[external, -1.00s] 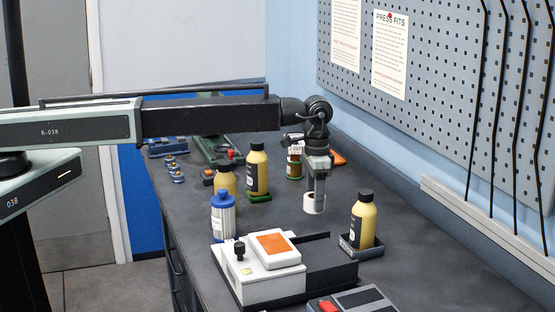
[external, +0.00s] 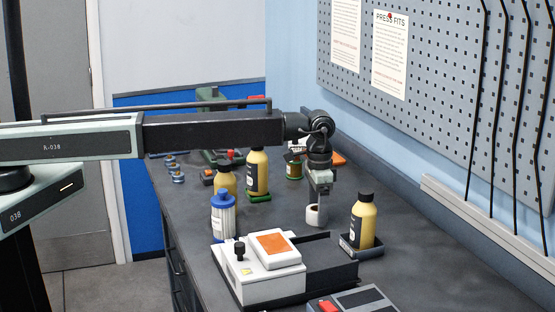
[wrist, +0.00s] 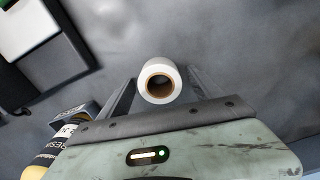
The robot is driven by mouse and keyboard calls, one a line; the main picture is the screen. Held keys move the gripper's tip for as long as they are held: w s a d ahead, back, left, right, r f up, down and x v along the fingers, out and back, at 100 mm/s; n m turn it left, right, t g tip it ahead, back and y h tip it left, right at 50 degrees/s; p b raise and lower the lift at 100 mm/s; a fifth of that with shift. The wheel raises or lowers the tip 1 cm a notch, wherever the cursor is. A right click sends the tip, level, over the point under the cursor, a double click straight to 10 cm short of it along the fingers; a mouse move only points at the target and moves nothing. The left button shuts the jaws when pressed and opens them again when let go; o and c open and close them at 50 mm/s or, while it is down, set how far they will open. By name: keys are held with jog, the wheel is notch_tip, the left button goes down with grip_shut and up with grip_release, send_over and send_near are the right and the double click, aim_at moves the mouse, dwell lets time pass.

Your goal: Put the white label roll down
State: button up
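The white label roll (external: 312,217) is low over the dark bench, left of the yellow bottle in the black holder. I cannot tell whether its underside touches the bench. My gripper (external: 319,206) points down with its fingers on either side of the roll, shut on it. In the wrist view, the roll (wrist: 175,72) sits between the fingertips (wrist: 161,78), with its brown core facing the camera.
A yellow bottle (external: 363,222) stands in a black holder to the right. A white device with an orange panel (external: 272,243) is in front. A blue-capped bottle (external: 223,220) and more yellow bottles (external: 258,170) stand left. Bare bench (external: 285,215) lies around the roll.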

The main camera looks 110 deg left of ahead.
jog(key=shift+r, duration=0.1)
notch_tip(320, 180, up, 12)
jog(key=p, duration=1.2)
jog(key=s+d+m, duration=0.2)
jog(key=s+d, duration=0.1)
jog(key=d, duration=1.1)
jog(key=s+d+m, duration=0.2)
jog(key=s+d, duration=0.2)
jog(key=d, duration=1)
jog(key=s+d+m, duration=0.1)
jog(key=s+d, duration=0.4)
jog(key=d, duration=0.4)
jog(key=s+d+m, duration=0.2)
jog(key=s+d, duration=0.4)
jog(key=d, duration=0.3)
